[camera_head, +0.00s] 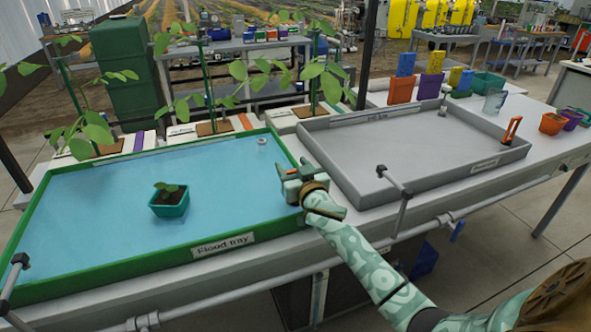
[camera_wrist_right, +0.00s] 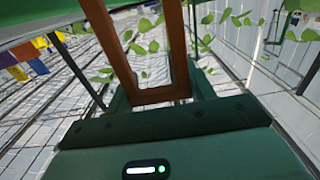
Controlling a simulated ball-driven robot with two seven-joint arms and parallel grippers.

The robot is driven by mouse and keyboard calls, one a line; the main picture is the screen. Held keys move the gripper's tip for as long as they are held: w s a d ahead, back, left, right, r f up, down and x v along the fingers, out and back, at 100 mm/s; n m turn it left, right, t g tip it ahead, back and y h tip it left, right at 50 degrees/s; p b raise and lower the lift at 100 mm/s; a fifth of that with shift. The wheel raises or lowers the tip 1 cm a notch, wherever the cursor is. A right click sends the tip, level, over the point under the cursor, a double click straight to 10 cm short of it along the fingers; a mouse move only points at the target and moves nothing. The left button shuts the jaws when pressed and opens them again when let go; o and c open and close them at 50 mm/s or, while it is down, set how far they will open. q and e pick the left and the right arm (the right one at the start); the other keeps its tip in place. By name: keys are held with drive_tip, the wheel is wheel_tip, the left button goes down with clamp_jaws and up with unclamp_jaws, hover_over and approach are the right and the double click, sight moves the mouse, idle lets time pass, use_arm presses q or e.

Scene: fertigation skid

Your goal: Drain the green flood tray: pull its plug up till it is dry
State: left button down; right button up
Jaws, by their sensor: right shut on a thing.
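The green flood tray (camera_head: 150,257) stands at the left of the bench, with a label on its front wall. Blue water (camera_head: 105,205) covers its floor. A teal pot with a seedling (camera_head: 170,203) stands in the water. My right gripper (camera_head: 303,180) is at the tray's right end, by the rim. It is shut on an orange-brown loop handle (camera_wrist_right: 148,95), which the right wrist view shows between the jaws. It looks like the plug's handle; the plug's lower part is hidden. A small pale fitting (camera_head: 262,142) sits near the tray's back right corner. My left gripper is not in view.
Tall plants (camera_head: 205,85) stand behind the green tray.

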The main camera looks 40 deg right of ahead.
drive_tip(key=shift+r, duration=0.4)
drive_tip(key=o, duration=1.4)
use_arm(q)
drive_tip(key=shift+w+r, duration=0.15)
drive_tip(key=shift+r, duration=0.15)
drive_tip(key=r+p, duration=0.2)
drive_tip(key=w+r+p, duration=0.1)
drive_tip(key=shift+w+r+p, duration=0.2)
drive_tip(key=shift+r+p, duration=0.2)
use_arm(e)
drive_tip(key=v, duration=1.6)
drive_tip(key=shift+s, duration=0.2)
drive_tip(key=shift+f, duration=0.1)
